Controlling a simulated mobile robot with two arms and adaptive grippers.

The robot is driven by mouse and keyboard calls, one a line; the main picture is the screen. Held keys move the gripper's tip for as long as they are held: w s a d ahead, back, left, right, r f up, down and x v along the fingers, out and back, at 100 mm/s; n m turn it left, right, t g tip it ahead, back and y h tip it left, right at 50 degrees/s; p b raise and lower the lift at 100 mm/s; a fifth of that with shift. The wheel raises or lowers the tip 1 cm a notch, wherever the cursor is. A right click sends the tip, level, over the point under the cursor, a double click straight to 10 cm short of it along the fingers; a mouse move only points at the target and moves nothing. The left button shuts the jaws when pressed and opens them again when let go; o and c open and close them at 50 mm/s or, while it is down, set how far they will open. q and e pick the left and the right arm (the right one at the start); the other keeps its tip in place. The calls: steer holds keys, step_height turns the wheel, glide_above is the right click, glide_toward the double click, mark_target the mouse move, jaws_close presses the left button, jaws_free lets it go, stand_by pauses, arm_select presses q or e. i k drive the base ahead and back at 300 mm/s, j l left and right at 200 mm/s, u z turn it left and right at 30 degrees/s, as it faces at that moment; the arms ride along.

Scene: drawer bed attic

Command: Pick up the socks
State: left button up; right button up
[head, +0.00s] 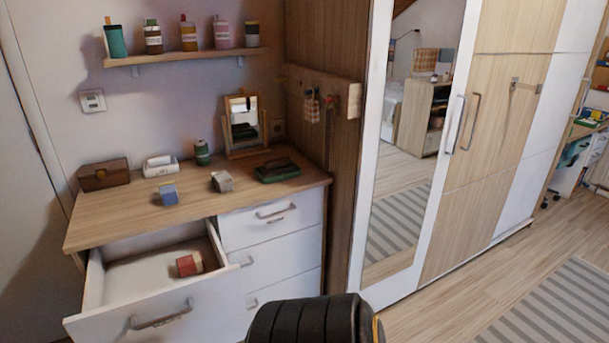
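A small red bundle (189,264) with a paler end lies in the open top-left drawer (160,312) of the dresser. It looks like rolled socks, but it is too small to be sure. A blue block-like item (169,195) and a grey one (222,182) sit on the dresser top; I cannot tell whether either is socks. The drawer is pulled well out and otherwise looks empty, though its front hides part of the floor inside. Neither of my grippers can be made out in the head view.
The dresser top (120,218) also holds a brown box (104,175), a white item (160,166), a green jar (202,153), a small mirror (243,122) and a dark green item (278,171). A mirrored wardrobe (490,140) stands right. Open floor (440,300) lies before it.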

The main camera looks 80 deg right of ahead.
mark_target(222, 180)
steer(key=z, duration=2.1)
steer(key=i+l+u, duration=0.15)
steer(key=i+l, duration=0.15)
steer(key=i+l+u, duration=0.15)
steer(key=i+l, duration=0.15)
steer(key=l, duration=0.25)
